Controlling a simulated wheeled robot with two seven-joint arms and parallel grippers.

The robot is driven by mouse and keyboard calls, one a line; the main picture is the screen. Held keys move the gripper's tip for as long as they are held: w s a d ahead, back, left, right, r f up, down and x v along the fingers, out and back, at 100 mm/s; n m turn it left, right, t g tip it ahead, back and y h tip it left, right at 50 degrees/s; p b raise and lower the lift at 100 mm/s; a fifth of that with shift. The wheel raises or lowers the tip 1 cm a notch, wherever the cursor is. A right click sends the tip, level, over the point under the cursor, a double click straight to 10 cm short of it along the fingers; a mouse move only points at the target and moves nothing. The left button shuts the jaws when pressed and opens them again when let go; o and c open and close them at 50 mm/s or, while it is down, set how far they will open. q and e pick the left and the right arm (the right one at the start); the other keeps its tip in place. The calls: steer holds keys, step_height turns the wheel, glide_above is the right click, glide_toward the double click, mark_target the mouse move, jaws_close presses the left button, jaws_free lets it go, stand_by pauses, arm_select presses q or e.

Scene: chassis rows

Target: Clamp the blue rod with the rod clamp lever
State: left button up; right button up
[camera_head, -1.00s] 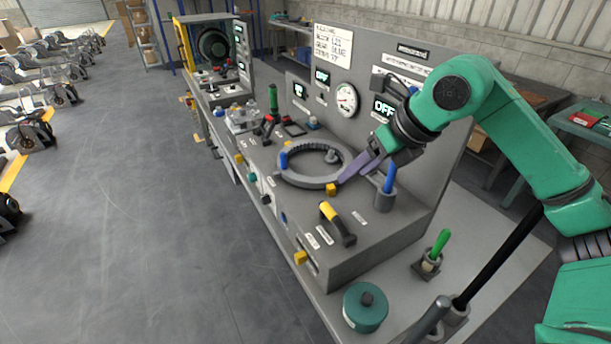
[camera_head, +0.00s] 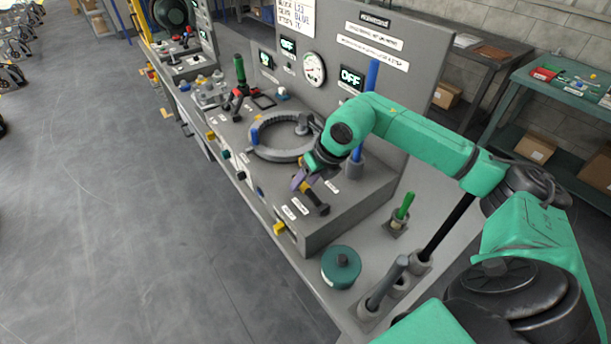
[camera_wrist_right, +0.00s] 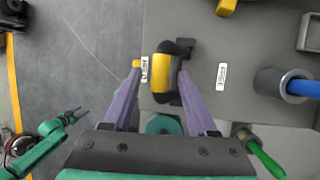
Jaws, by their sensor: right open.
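The blue rod (camera_head: 372,76) stands upright in a grey round holder on the bench, partly behind my right arm. Its lower part and holder (camera_wrist_right: 268,84) show at the right in the right wrist view. A lever with a yellow grip and black arm (camera_wrist_right: 161,73), seemingly the rod clamp lever, lies left of the holder. My right gripper (camera_head: 302,181) is over this lever. In the right wrist view its purple fingers (camera_wrist_right: 160,78) are open, one on each side of the yellow grip. What seems to be my left gripper (camera_wrist_right: 74,113) is small and distant in that view; its jaws are unclear.
A grey ring fixture (camera_head: 262,150) with a short blue peg sits left of the holder. A green-handled tool (camera_head: 404,206) and a teal round canister (camera_head: 341,266) stand near the front. A panel (camera_head: 420,50) with displays reading OFF rises behind. Open floor lies left.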

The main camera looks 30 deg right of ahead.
jaws_close()
stand_by(1.4)
